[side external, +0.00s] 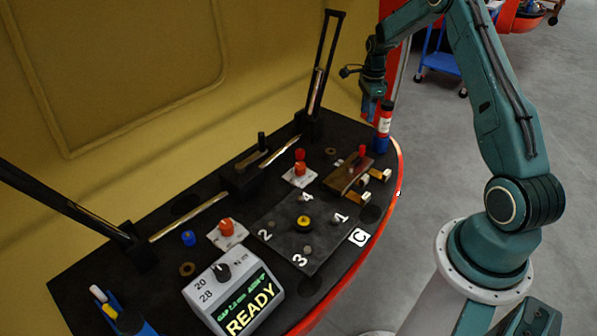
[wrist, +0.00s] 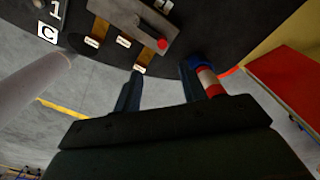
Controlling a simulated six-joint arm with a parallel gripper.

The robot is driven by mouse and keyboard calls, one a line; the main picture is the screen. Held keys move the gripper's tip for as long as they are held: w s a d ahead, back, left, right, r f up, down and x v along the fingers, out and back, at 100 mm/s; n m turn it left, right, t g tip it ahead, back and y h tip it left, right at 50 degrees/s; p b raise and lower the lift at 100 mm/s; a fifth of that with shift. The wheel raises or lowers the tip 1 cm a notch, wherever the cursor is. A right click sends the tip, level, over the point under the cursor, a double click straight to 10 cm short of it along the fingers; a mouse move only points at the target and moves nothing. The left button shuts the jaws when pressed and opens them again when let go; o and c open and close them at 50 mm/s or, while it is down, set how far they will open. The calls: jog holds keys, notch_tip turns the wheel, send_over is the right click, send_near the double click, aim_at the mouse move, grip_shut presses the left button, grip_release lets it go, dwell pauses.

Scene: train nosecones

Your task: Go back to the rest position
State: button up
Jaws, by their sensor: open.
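My gripper (side external: 374,98) is high at the right end of the black console table, beside and above a small bottle with a red top, white band and blue base (side external: 383,128). In the wrist view my gripper (wrist: 160,70) is open with two dark blue-grey fingers apart and nothing between them. The bottle (wrist: 208,82) shows just right of the right finger there; I cannot tell whether they touch. In the side view the bottle stands upright at the table's edge.
The black table (side external: 120,265) carries a READY display box (side external: 234,297), a numbered plate (side external: 283,240) with a yellow knob (side external: 304,222), a brown block with a red knob (side external: 349,172) and black upright frames. A yellow wall stands behind; grey floor lies open at right.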

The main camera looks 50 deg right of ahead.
jog(key=s+a+r+n+t, duration=0.1)
jog(key=s+a+r+n, duration=0.2)
jog(key=a+r+n, duration=0.55)
jog(key=s+a+r+n+t, duration=0.15)
jog(key=a+r+n, duration=0.25)
jog(key=a+r, duration=0.8)
jog(key=s+a+r+n+t, duration=0.1)
jog(key=s+a+r+n, duration=0.1)
jog(key=s+a+n, duration=0.4)
jog(key=s+a+r+n+t, duration=0.2)
jog(key=s+a+n, duration=0.5)
jog(key=s, duration=0.8)
jog(key=shift+s+r+n, duration=0.15)
jog(key=shift+n, duration=0.4)
